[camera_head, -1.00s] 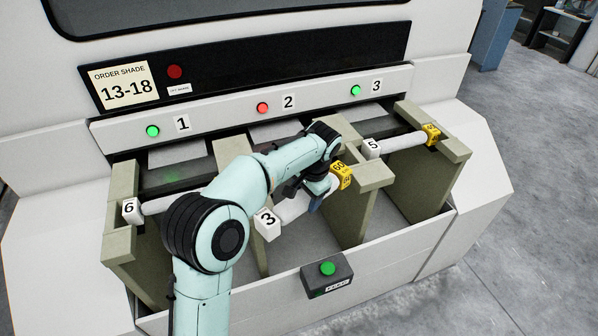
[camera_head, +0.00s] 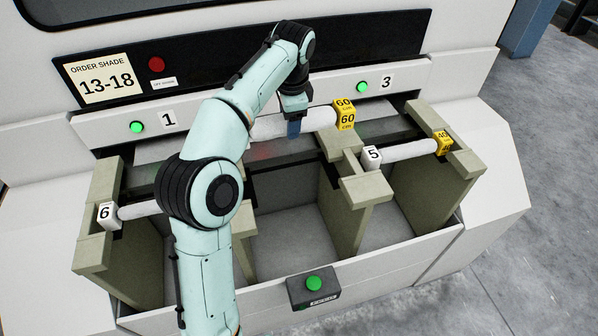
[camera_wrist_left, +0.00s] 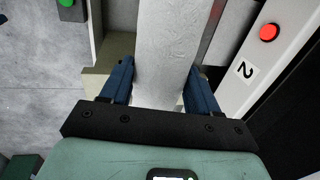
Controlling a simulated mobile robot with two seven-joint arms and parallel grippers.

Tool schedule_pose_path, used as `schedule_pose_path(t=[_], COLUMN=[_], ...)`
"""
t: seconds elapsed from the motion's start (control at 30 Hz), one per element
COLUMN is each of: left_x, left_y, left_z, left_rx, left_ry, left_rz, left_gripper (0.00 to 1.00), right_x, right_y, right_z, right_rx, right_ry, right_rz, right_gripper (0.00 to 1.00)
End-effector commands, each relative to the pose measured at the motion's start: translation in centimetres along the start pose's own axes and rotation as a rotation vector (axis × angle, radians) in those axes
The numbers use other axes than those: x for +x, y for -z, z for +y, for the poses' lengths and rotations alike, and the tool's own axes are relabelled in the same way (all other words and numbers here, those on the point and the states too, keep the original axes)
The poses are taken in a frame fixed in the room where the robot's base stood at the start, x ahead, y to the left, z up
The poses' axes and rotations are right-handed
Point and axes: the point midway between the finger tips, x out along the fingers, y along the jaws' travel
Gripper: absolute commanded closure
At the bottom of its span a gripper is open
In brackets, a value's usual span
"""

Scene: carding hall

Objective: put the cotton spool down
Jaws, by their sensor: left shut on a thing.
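The cotton spool (camera_head: 318,119) is a white roll with a yellow end block marked 60. It is held raised at the middle bay, in front of the machine's panel; its other end is hidden behind my left arm. My left gripper (camera_head: 294,128) is shut around the roll. In the left wrist view the roll (camera_wrist_left: 168,45) runs between the two blue fingers of my left gripper (camera_wrist_left: 160,72). My right gripper is not in view.
A spool with end blocks 5 and 40 (camera_head: 408,151) lies across the right bay. Another with end block 6 (camera_head: 106,213) lies in the left bay. Olive dividers (camera_head: 350,200) separate the bays. A green button box (camera_head: 314,288) is at the front. The middle bay's floor looks clear.

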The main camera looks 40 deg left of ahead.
Motion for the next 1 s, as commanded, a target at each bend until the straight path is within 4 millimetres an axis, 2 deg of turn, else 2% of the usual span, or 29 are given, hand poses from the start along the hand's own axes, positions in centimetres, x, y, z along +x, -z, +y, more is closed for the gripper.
schedule_pose_path(t=[0.1, 0.4, 0.5, 0.77, 1.0], left_x=[2.3, 10.6, 12.3, 14.4, 18.4], left_y=[-0.2, -0.3, -0.2, -0.1, -0.1], left_z=[0.6, 2.3, 2.6, 3.0, 3.8], left_rx=[0.001, 0.0, 0.0, 0.0, -0.001], left_ry=[-0.005, -0.006, -0.004, -0.002, -0.003], left_rz=[-0.005, -0.007, -0.004, -0.002, -0.002], left_gripper=[0.76, 0.76, 0.76, 0.76, 0.76], right_x=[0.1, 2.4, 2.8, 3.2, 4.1], right_y=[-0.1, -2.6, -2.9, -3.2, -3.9], right_z=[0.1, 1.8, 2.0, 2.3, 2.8], right_rx=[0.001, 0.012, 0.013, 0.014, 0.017], right_ry=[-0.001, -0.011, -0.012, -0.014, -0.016], right_rz=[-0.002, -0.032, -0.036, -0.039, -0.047], right_gripper=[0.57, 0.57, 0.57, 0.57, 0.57])
